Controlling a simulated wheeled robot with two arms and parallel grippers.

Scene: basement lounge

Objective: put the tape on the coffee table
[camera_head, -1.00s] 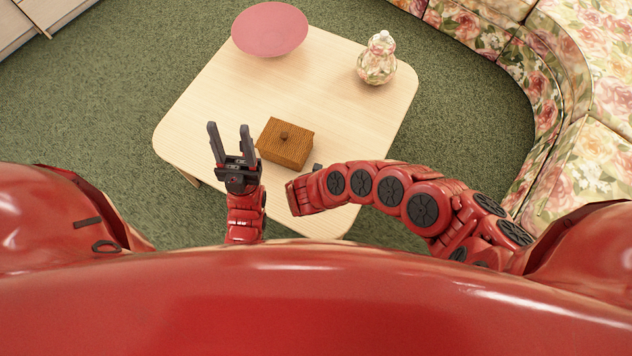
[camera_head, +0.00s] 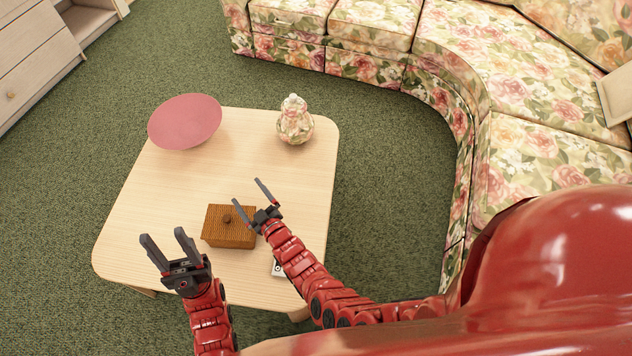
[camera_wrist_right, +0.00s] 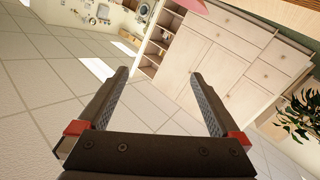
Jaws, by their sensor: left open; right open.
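The coffee table (camera_head: 150,215) has a pale wooden top. A small flat whitish object with a dark mark, possibly the tape (camera_head: 277,267), lies on its near right part, partly hidden by my right arm. My left gripper (camera_head: 164,234) is open and empty, over the table's near left part. My right gripper (camera_head: 248,191) is open, beside and above the wicker box; its open fingers also show in the right wrist view (camera_wrist_right: 160,74), with nothing between them.
A floral sofa (camera_head: 470,75) curves around the right. A cabinet (camera_wrist_right: 222,50) with drawers shows in the wrist view.

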